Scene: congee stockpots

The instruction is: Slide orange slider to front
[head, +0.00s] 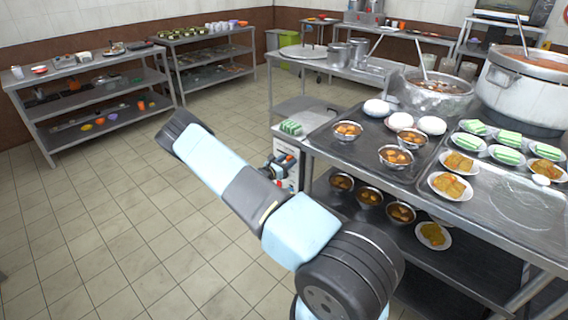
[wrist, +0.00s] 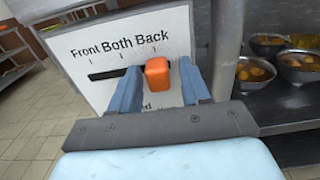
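The orange slider (wrist: 157,76) is a small block on a dark horizontal slot (wrist: 107,74) in a white panel (wrist: 95,60). Printed words above read "Front", "Both" and "Back" from left to right. The slider sits at the right part of the slot, under "Back". My gripper (wrist: 159,68) is open, its two blue-grey fingers on either side of the slider. Gaps show between the slider and both fingers, the right one wider. Part of the lettering below the slot is hidden by my gripper. In the head view, the white unit (head: 289,172) stands at the counter's left end.
A metal table leg (wrist: 226,45) stands close right of the panel in the wrist view. Bowls of food (wrist: 250,72) sit on the shelf beyond it. In the head view, the steel counter (head: 510,205) holds dishes and pots. The tiled floor (head: 100,220) at left is clear.

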